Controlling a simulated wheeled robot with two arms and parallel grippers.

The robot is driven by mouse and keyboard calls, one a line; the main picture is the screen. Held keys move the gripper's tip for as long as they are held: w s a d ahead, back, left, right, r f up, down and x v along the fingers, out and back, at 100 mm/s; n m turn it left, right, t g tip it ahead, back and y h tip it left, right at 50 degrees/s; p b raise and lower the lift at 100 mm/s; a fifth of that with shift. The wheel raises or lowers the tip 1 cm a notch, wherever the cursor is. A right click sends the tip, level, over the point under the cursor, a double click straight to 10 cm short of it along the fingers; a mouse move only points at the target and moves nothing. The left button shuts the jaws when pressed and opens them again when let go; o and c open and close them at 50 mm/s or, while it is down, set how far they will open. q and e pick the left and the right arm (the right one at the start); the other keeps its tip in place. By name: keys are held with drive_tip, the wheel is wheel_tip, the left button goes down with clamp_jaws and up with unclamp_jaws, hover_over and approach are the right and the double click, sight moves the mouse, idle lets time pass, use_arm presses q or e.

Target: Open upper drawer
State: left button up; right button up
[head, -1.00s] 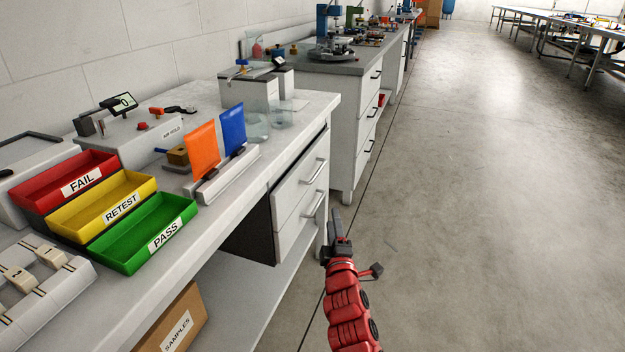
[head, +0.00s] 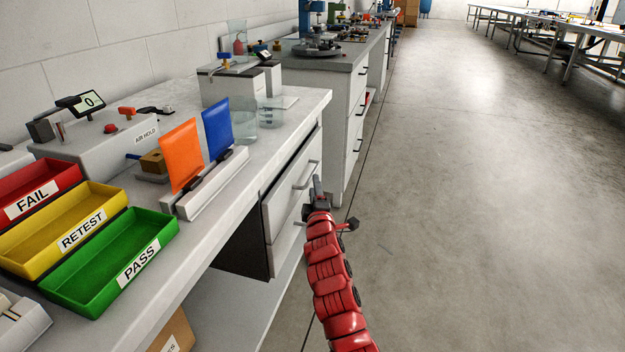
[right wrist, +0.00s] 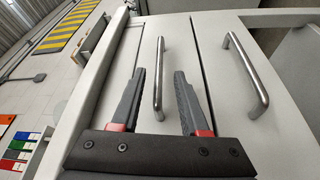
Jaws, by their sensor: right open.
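The upper drawer (head: 280,202) is shut in the white bench cabinet, with a metal bar handle (head: 307,176). In the right wrist view the upper drawer front (right wrist: 172,30) and its handle (right wrist: 160,60) show close up. My right gripper (head: 317,184) is open beside this handle; in the right wrist view the gripper (right wrist: 160,74) has one finger on each side of the bar. I cannot tell whether the fingers touch it. The lower drawer (right wrist: 222,95) is also shut, with its own handle (right wrist: 246,75). My left gripper is not in view.
Another cabinet (head: 350,115) stands beyond. The floor (head: 470,200) to the right is clear.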

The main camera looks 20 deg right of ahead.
sight(312, 173)
drive_tip(key=b+x, duration=0.1)
drive_tip(key=x, duration=0.4)
drive_tip(key=shift+w+f+b, duration=0.1)
drive_tip(key=shift+b, duration=0.3)
drive_tip(key=shift+w+d+r, duration=0.1)
drive_tip(key=shift+w+r, duration=0.1)
drive_tip(key=shift+w, duration=0.4)
clamp_jaws()
idle(0.6)
